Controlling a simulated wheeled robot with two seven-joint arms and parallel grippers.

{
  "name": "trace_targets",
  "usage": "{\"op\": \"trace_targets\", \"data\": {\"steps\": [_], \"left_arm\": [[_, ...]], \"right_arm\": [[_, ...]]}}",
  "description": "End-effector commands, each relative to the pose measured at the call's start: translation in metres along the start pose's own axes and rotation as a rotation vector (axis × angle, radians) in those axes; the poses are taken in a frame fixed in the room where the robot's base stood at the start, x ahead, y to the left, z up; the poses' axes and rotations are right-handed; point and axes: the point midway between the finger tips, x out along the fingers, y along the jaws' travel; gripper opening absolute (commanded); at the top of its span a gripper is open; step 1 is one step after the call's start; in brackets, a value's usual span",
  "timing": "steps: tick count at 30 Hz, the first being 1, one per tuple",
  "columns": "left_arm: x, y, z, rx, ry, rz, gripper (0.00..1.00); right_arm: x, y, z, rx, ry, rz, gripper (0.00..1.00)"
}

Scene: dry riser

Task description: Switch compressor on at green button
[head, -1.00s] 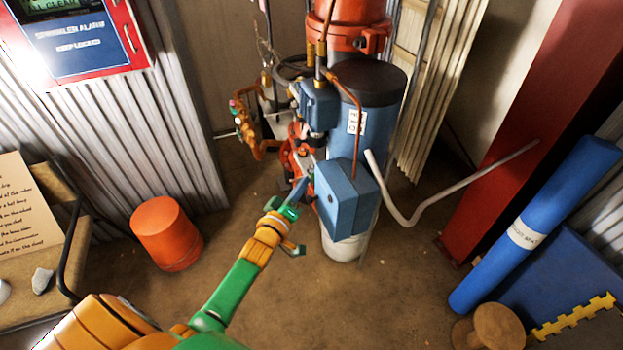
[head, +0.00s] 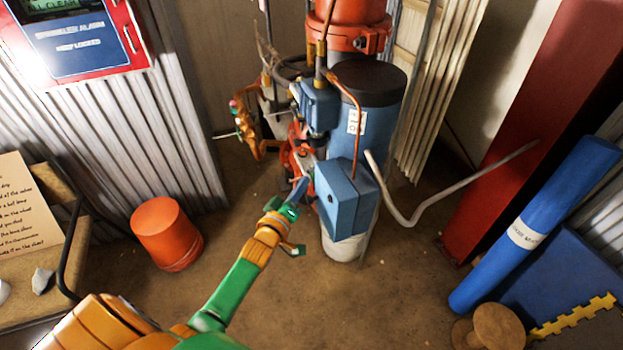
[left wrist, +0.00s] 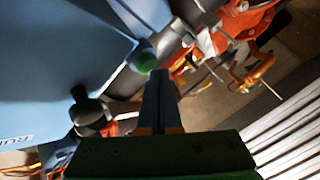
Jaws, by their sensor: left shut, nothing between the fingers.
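The compressor is a blue upright tank (head: 377,128) with a blue control box (head: 343,197) on its front, at the centre of the head view. The green button (left wrist: 146,63) shows in the left wrist view at the edge of the blue box (left wrist: 55,50); in the head view it is hidden. My left gripper (head: 301,187) is shut and empty, its blue fingers close to the left side of the box. In the left wrist view the fingertips (left wrist: 160,76) are just below and right of the button; I cannot tell whether they touch it. My right gripper is not in view.
A black knob (left wrist: 88,114) sits on the box near the fingers. Orange valves and pipes (head: 248,130) stand behind left. A grey bent pipe (head: 405,215) sticks out right. An orange bucket (head: 167,233) stands left, a wooden spool (head: 489,328) front right. Floor between is clear.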

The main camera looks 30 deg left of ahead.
Motion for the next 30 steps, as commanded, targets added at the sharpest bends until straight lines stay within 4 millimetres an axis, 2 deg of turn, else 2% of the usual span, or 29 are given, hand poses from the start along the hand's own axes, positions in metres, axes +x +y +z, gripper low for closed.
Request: {"op": "trace_targets", "data": {"steps": [15, 30], "left_arm": [[0.0063, 0.0050, 0.0045, 0.001, 0.000, 0.001, 0.00], [-0.0022, -0.0008, -0.0020, 0.001, 0.000, -0.001, 0.00]], "right_arm": [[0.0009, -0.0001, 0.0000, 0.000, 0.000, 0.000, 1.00], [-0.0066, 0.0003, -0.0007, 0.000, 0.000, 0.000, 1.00]]}}
